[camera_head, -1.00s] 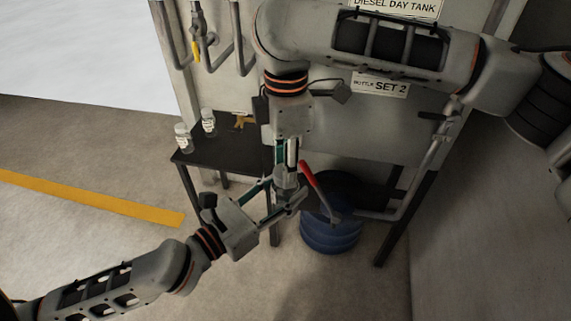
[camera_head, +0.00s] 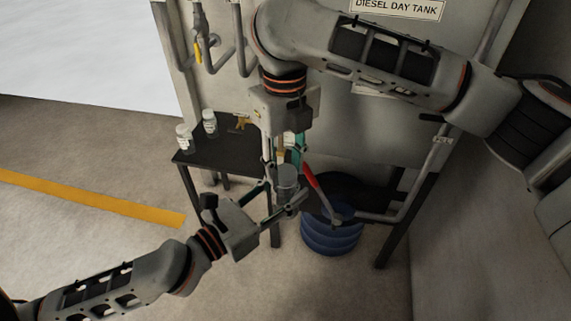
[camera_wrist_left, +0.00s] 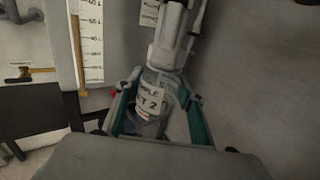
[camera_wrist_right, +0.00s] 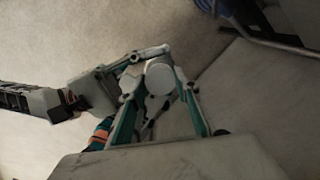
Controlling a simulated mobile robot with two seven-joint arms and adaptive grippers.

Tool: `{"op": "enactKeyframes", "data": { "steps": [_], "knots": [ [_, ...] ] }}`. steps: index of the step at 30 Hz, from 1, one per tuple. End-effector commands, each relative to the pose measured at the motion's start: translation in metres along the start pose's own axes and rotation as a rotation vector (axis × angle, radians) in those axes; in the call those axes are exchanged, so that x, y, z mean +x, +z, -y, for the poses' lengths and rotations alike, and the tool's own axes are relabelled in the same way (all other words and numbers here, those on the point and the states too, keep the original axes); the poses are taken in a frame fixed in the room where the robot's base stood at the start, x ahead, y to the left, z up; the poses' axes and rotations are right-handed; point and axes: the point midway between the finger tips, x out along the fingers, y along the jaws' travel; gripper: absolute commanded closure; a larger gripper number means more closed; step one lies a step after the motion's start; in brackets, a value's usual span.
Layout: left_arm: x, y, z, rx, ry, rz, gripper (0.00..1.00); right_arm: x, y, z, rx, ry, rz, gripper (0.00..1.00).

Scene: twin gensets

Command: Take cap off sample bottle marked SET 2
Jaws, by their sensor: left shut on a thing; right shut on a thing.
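The sample bottle (camera_wrist_left: 151,98), its label reading "...T 2" in the left wrist view, stands roughly upright between the fingers of my left gripper (camera_head: 282,206), which is shut on it. My right gripper (camera_head: 285,168) comes down from above and meets the bottle's top. In the right wrist view a pale round cap (camera_wrist_right: 160,76) sits between its fingertips, and the gripper is shut on it. The right fingers hide the bottle's neck in the left wrist view, so I cannot tell whether cap and bottle are apart.
Two other capped bottles, a left one (camera_head: 184,139) and a right one (camera_head: 209,124), stand on the black stand (camera_head: 205,158). A red lever (camera_head: 313,184) is close right of my grippers. A blue drum (camera_head: 332,238) stands below. The day tank (camera_head: 345,125) is behind.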

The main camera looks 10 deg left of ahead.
Motion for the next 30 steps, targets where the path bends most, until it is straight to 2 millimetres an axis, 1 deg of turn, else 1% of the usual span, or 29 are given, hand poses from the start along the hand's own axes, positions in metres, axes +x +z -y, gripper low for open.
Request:
{"op": "enactKeyframes", "data": {
  "steps": [1,3,7,10,18,19,21,30],
  "knots": [
    [-0.0014,0.0015,0.009,-0.001,-0.019,0.005,1.0,-0.0019,0.003,0.0023,-0.075,-0.007,0.009,0.95],
    [-0.0014,0.0015,0.0091,-0.002,-0.019,0.005,1.0,-0.0019,0.0031,0.0019,-0.186,-0.008,0.009,0.95],
    [-0.0014,0.0014,0.009,-0.001,-0.018,0.005,1.0,-0.002,0.0031,0.002,-0.323,-0.01,0.008,0.95],
    [-0.0014,0.0014,0.009,-0.001,-0.018,0.005,1.0,-0.0021,0.0031,0.0021,-0.368,-0.011,0.008,0.95],
    [-0.0014,0.0013,0.0089,-0.001,-0.018,0.005,1.0,-0.002,0.0031,0.0029,-0.372,-0.013,0.008,0.95],
    [-0.0014,0.0013,0.0089,-0.001,-0.018,0.005,1.0,-0.002,0.0031,0.003,-0.372,-0.013,0.008,0.67],
    [-0.0014,0.0012,0.0085,0.0,-0.018,0.004,1.0,-0.002,0.003,0.003,-0.372,-0.013,0.007,0.53],
    [-0.0007,0.0006,0.0045,0.001,-0.01,0.002,1.0,-0.0015,0.0018,0.0011,-0.374,-0.009,0.005,0.53]
  ]
}}
